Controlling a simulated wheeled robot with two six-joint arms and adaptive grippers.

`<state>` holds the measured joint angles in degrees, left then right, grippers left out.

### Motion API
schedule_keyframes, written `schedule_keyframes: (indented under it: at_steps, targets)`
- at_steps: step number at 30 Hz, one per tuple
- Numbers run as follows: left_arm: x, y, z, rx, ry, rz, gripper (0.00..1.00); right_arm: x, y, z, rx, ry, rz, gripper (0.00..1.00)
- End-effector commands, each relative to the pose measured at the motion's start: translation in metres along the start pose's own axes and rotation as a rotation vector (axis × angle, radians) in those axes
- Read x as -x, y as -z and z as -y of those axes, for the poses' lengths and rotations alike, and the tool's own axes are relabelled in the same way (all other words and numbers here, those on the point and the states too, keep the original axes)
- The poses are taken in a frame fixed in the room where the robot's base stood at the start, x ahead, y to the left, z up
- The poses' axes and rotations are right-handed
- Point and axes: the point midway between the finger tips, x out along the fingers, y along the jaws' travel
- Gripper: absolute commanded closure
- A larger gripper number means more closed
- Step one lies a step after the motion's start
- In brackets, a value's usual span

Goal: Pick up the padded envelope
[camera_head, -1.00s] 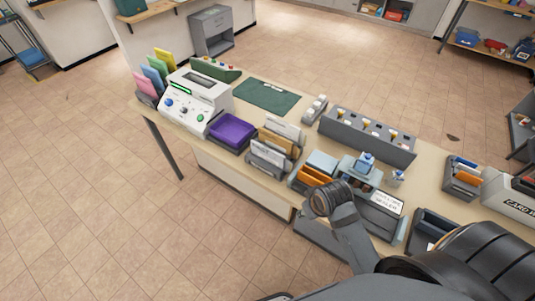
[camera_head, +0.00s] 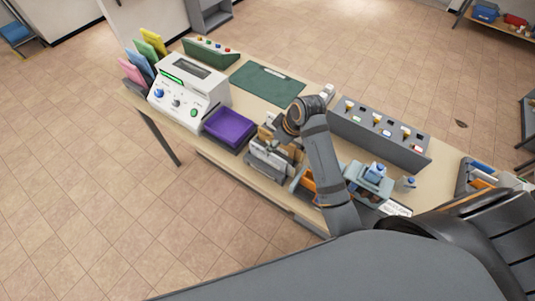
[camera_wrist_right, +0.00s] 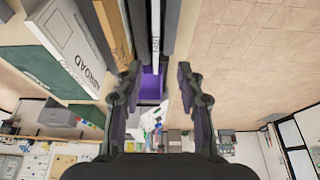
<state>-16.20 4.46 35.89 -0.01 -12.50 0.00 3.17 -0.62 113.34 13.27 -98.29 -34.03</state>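A rack (camera_head: 268,170) on the counter holds several upright envelopes and cards, some tan and some white. The tan envelope (camera_head: 267,133), which looks like the padded one, stands among them, partly hidden by my right wrist. In the right wrist view, a tan upright piece (camera_wrist_right: 114,32) stands just left of the fingers and a thin white edge (camera_wrist_right: 155,40) lies between grey dividers ahead of them. My right gripper (camera_wrist_right: 158,92) is open, its fingers apart with nothing clearly held. In the head view its fingers are mostly hidden at the rack. My left gripper is not in view.
A purple tray (camera_head: 229,129) sits left of the rack, with a white machine (camera_head: 190,95) beyond it. A grey slotted box (camera_head: 380,135) stands to the right. A green mat (camera_head: 267,85) lies behind. A white lettered box (camera_wrist_right: 68,42) is close on the left in the wrist view.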

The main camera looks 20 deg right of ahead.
Motion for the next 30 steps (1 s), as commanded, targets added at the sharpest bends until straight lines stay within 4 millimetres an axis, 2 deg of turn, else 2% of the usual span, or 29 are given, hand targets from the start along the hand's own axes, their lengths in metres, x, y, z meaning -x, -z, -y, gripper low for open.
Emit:
schedule_keyframes:
  at_steps: [1, 3, 6, 8, 11, 13, 16, 19, 21, 26, 30]
  targets:
    - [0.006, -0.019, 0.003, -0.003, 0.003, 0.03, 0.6, -0.007, 0.0, 0.002, -0.001, 0.004, 0.004, 0.62]
    - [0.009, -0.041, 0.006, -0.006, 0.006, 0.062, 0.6, -0.019, 0.0, 0.0, -0.002, 0.002, 0.003, 0.62]
    - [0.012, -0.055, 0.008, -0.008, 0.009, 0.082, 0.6, -0.03, 0.0, 0.0, -0.001, 0.0, 0.002, 0.62]
    - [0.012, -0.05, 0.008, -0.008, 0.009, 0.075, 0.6, -0.034, -0.001, 0.0, 0.0, -0.001, 0.001, 0.62]
    - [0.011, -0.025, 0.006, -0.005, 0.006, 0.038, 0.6, -0.035, -0.001, -0.001, 0.0, -0.002, 0.001, 0.62]
    - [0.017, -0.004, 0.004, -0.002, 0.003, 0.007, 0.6, -0.04, -0.002, -0.001, 0.0, 0.0, 0.003, 0.62]
    - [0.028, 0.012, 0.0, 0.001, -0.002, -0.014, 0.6, -0.056, -0.005, -0.003, -0.002, 0.001, 0.005, 0.62]
    - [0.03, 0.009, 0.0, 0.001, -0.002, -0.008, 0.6, -0.074, -0.007, -0.004, -0.001, 0.001, 0.003, 0.62]
    - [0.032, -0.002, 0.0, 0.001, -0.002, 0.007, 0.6, -0.082, -0.007, -0.004, -0.001, 0.0, 0.002, 0.62]
    - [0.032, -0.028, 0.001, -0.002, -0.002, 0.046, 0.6, -0.086, -0.007, -0.004, 0.0, -0.003, 0.0, 0.62]
    - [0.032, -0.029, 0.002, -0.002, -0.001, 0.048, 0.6, -0.086, -0.007, -0.004, 0.0, -0.003, 0.0, 0.62]
